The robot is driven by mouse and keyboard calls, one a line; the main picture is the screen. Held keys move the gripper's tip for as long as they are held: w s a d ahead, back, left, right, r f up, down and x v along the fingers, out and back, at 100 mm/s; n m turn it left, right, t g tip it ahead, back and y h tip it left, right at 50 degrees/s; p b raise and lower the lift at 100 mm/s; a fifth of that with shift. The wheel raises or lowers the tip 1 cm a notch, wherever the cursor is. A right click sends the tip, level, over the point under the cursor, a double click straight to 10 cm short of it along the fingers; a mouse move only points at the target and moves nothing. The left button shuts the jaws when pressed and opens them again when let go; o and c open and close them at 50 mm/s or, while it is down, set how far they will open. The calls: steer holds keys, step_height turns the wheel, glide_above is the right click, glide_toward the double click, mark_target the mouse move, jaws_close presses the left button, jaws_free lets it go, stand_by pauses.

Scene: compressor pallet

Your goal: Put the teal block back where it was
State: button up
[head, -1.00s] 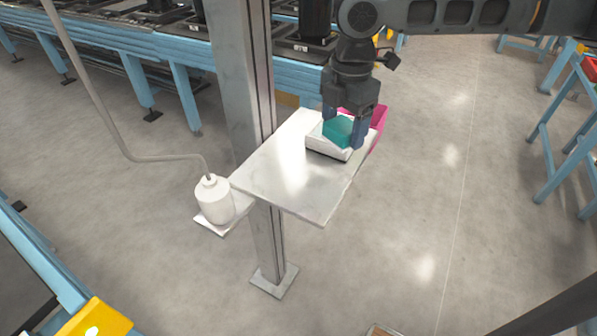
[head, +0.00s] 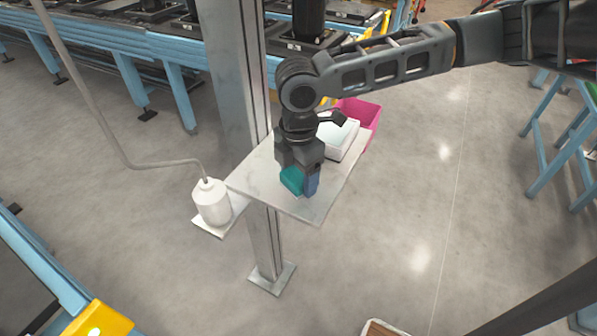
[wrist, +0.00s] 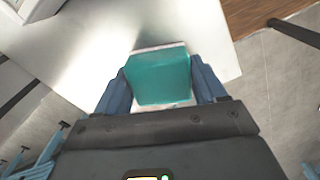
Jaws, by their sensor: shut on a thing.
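The teal block (head: 292,180) is between the fingers of my gripper (head: 298,186), low over the front part of the pale tabletop (head: 256,182). In the wrist view the teal block (wrist: 162,78) fills the space between the two blue fingers of my gripper (wrist: 164,92), which are shut on it. A pale strip shows along its far edge. I cannot tell whether the block touches the tabletop. The white scale-like box (head: 338,138) stands behind my gripper on the same tabletop, with its top partly hidden by my wrist.
A pink bin (head: 362,112) is beyond the tabletop's back right edge. A white bottle (head: 212,202) with a hose stands on a small shelf at left. A grey post (head: 236,75) rises beside the tabletop. The tabletop's left part is clear.

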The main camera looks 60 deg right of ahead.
steer(key=shift+f, duration=0.1)
steer(key=o, duration=0.9)
steer(key=shift+o, duration=0.2)
